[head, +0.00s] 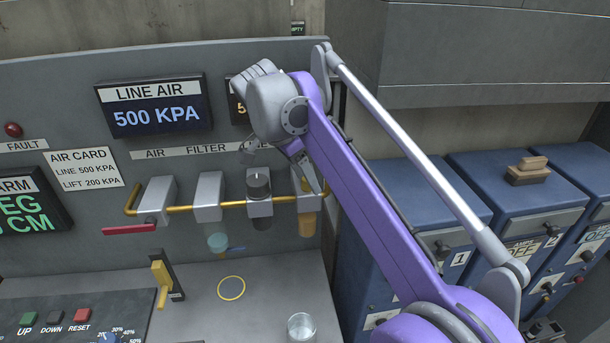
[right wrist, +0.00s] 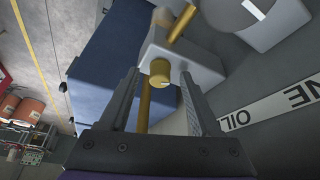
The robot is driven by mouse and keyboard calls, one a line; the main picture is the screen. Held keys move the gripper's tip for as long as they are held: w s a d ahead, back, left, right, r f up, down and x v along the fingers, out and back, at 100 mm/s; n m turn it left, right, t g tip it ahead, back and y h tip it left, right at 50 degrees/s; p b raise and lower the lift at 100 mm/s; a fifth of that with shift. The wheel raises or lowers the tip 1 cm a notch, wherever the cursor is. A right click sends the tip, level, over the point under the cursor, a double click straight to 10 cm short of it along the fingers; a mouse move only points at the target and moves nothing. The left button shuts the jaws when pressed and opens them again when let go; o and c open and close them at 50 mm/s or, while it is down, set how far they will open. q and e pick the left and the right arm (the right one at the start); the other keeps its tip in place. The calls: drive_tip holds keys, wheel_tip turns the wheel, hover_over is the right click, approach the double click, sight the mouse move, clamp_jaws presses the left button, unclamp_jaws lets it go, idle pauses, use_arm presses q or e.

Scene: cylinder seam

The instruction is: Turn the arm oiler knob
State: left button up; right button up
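The oiler is the rightmost grey block (head: 303,186) on the air panel, with an amber bowl (head: 306,224) below it. My right gripper (head: 306,172) reaches down in front of it and hides its upper part in the head view. In the right wrist view a short round gold knob (right wrist: 160,73) stands out from the pale block (right wrist: 196,62). The two fingers of my right gripper stand apart, one on each side of the knob, with visible gaps; no grip on it shows. My left gripper is not in view.
A gold pipe (head: 180,208) links several blocks along the panel. A red lever (head: 129,229) sits low at left. A clear cup (head: 301,327) stands on the bench. Blue cabinets (head: 435,205) stand close on the right, under my right arm.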

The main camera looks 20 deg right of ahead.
drive_tip(key=shift+r, duration=0.1)
drive_tip(key=v, duration=1)
drive_tip(key=shift+a+r, duration=0.2)
drive_tip(key=shift+r, duration=0.05)
idle(0.3)
drive_tip(key=s+f+n+t+y, duration=0.1)
drive_tip(key=s+f+n, duration=0.4)
drive_tip(key=f, duration=0.6)
drive_tip(key=s+f+n+t+y, duration=0.2)
drive_tip(key=s+f+n, duration=0.4)
drive_tip(key=f, duration=0.6)
drive_tip(key=s+f+n+t+y, duration=0.1)
drive_tip(key=s+f+n+t, duration=0.1)
drive_tip(key=s+f+n, duration=0.3)
wheel_tip(320, 180, down, 7)
drive_tip(key=s+a, duration=0.1)
drive_tip(key=s, duration=0.2)
drive_tip(key=shift+t, duration=0.4)
